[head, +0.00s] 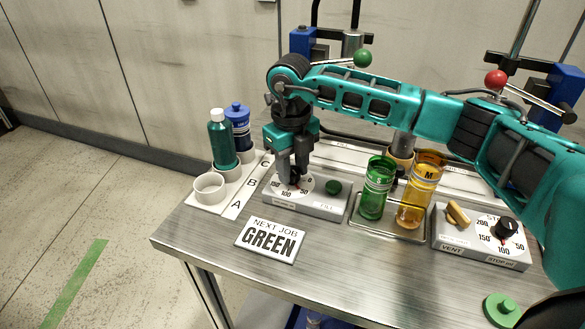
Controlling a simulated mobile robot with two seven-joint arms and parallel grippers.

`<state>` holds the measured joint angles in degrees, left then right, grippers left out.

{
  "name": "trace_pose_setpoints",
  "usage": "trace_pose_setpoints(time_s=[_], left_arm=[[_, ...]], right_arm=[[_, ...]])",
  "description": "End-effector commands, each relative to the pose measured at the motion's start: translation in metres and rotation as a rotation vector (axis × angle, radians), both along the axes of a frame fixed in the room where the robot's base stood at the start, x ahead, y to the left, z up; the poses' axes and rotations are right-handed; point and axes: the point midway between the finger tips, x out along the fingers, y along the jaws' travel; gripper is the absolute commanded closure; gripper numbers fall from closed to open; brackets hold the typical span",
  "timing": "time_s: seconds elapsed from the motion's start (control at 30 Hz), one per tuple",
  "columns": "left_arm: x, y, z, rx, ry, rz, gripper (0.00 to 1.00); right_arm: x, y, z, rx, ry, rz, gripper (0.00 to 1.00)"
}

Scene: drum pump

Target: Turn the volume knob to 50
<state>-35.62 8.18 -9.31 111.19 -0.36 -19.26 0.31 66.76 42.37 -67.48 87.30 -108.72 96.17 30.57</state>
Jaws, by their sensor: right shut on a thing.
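The volume knob sits on a round white dial (304,184) marked 0, 50, 100 and 150, on a grey control box (322,206) at the left of the bench. My right gripper (294,179) comes down from above onto that dial and is shut on the knob. The fingers hide most of the knob, so its setting cannot be read. The 50 mark is at the front right of the dial. My left gripper is not in view.
A green button (333,187) is beside the dial. A second control box (480,237) is at right. Bottles (222,140) and a white cup (209,188) are at left. A "NEXT JOB GREEN" sign (270,240) lies in front.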

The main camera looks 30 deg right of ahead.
Motion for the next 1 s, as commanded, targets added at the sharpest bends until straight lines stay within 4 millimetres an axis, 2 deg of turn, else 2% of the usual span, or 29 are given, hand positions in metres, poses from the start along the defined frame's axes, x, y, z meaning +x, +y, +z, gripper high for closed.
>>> trace_pose_setpoints(time_s=[0.4, 0.9, 0.93, 1.0], left_arm=[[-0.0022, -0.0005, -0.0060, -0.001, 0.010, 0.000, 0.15], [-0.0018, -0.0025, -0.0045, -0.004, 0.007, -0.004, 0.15], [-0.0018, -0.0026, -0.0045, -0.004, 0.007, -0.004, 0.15], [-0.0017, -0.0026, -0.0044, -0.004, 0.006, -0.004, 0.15]], right_arm=[[0.0004, -0.0008, 0.0007, -0.001, -0.003, 0.168, 0.95], [0.0005, -0.0008, 0.0009, 0.000, -0.003, 0.186, 0.95], [0.0005, -0.0008, 0.0009, 0.000, -0.003, 0.185, 0.64], [0.0005, -0.0008, 0.0009, 0.000, -0.003, 0.185, 0.57]])
